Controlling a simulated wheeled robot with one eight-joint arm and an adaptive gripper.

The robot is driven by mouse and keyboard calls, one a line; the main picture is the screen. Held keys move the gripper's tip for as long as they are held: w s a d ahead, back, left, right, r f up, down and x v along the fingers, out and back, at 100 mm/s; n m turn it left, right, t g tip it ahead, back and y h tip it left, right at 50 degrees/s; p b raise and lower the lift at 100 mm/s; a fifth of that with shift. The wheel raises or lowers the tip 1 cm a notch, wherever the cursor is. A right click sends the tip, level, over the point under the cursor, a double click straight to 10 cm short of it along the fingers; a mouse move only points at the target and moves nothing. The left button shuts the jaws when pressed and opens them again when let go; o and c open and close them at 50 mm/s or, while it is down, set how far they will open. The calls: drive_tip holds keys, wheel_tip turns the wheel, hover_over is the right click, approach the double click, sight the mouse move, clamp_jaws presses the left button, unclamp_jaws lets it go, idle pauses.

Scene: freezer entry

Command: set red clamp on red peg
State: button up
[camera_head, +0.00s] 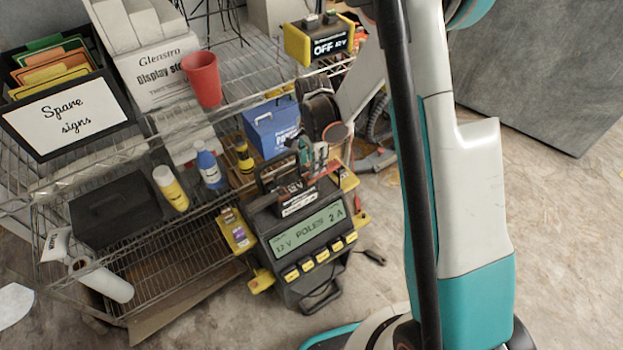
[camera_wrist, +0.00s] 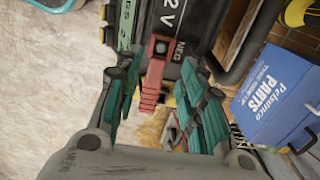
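A red clamp (camera_wrist: 151,90) shows in the wrist view, with its ribbed handles between the teal fingers of my gripper (camera_wrist: 160,95). Gaps show on both sides of it, so the gripper looks open around the clamp. The clamp's far end meets a red block with a dark square face (camera_wrist: 159,48) at the charger; I cannot tell whether this is the red peg. The dark charger (camera_head: 262,229) stands on the floor with a lit display reading "12 V POLES 2 A". In the head view my gripper (camera_head: 311,155) is just above the charger's top, where details are small and partly hidden.
A wire shelf (camera_head: 190,255) stands left of the charger, with bottles, a red cup (camera_head: 203,79) and a sign box (camera_head: 65,120). A blue parts box (camera_head: 272,127) is behind the charger and close to my gripper's right in the wrist view.

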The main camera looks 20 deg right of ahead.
wheel_tip(320, 180, down, 5)
drive_tip(key=shift+d+r+b, duration=0.1)
drive_tip(key=shift+b, duration=1.1)
clamp_jaws()
wheel_tip(320, 180, up, 24)
drive_tip(key=p, duration=0.9)
drive_tip(key=shift+p, duration=0.4)
